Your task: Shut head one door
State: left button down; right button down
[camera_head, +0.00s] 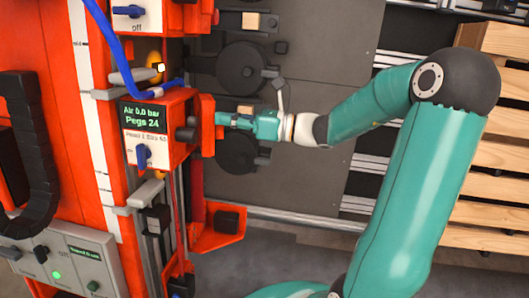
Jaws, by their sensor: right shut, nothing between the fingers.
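The head unit is an orange-red box (176,103) with a green display reading "Air 0.0 bar" and "Pegs 24", a white label and a blue knob (143,153). An upright orange-red panel (207,126), which looks like its door, stands at the box's right side with a dark gap between them. My right gripper (224,119) is shut and empty, its tips at the panel's right face. I cannot tell whether they touch it. The teal right arm reaches in from the right. My left gripper is not in view.
A blue hose (105,45) runs down to the box. A dark grey plate (310,75) with round black parts lies behind my gripper. Wooden slats (495,155) stand at the right. A control panel (62,262) is at lower left. An orange bracket (220,235) sits below the box.

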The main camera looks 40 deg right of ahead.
jog(key=shift+w+a, duration=0.1)
jog(key=shift+w+a+r, duration=0.15)
jog(key=shift+w+a, duration=0.2)
jog(key=shift+a, duration=0.15)
jog(key=shift+w+a+r, duration=0.15)
jog(key=shift+w+a, duration=0.15)
jog(key=shift+a, duration=0.15)
jog(key=shift+s+d+f, duration=0.1)
jog(key=shift+s+d, duration=0.1)
jog(key=shift+d, duration=0.2)
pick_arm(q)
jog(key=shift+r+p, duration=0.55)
pick_arm(e)
jog(key=v, duration=0.7)
jog(key=shift+d, duration=0.25)
jog(key=shift+f, duration=0.2)
